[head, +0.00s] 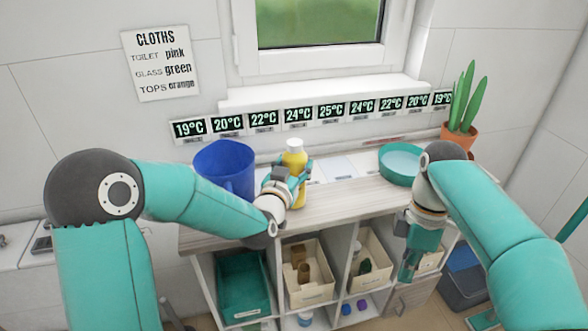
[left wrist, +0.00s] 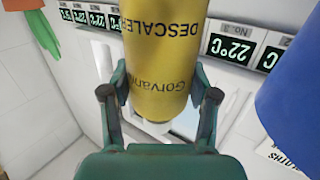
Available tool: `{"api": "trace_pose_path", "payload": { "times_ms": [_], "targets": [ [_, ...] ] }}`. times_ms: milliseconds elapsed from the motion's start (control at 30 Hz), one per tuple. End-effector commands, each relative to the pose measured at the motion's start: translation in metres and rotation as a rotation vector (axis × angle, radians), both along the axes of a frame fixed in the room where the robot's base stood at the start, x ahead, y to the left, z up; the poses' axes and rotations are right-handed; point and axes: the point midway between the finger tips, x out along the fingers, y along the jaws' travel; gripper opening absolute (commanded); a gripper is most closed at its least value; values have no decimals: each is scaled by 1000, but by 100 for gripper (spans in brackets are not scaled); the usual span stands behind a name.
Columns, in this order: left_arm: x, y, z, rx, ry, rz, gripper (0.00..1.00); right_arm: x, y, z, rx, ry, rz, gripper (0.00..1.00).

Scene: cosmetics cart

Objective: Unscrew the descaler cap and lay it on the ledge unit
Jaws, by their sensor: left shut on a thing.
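The yellow descaler bottle (head: 294,160) stands upright on the wooden top of the ledge unit (head: 330,207). Its pale cap (head: 294,144) is on top in the head view. My left gripper (head: 292,183) is shut around the bottle's body. My right gripper (head: 408,268) hangs pointing down in front of the unit, away from the bottle. Its fingers are too unclear to tell open from shut.
A blue bucket (head: 226,170) stands left of the bottle. A round teal bowl (head: 400,164) and a potted plant (head: 460,138) are to the right. Temperature displays (head: 331,109) line the wall behind. Below are bins, including a green one (head: 243,284). The top is bare in front of the bowl.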

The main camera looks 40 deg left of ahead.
Motion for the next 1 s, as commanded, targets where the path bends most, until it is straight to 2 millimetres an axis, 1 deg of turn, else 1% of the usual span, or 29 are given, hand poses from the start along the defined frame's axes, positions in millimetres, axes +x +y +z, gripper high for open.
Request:
{"api": "trace_pose_path", "payload": {
  "times_ms": [33,100,300,333,467,833,933,1000],
  "targets": [
    [0,1,-5,0,-1,1,0,0,0,0,0,0,0,0],
    [0,1,-9,1,-4,1,0,0,0,0,0,0,0,0],
    [0,0,-9,2,-5,1,0,0,0,0,0,0,0,0],
    [0,0,-11,-1,-1,0,63,0,0,0,0,0,0,0],
    [0,0,-11,-1,-1,1,85,0,0,0,0,0,0,0],
    [-2,0,-10,0,-2,1,85,0,0,-1,0,0,0,0],
    [-8,-2,-10,0,-2,1,85,0,0,-3,0,0,0,0],
    [-15,-4,-10,0,-2,1,85,0,0,-5,0,0,0,0]
  ]
}}
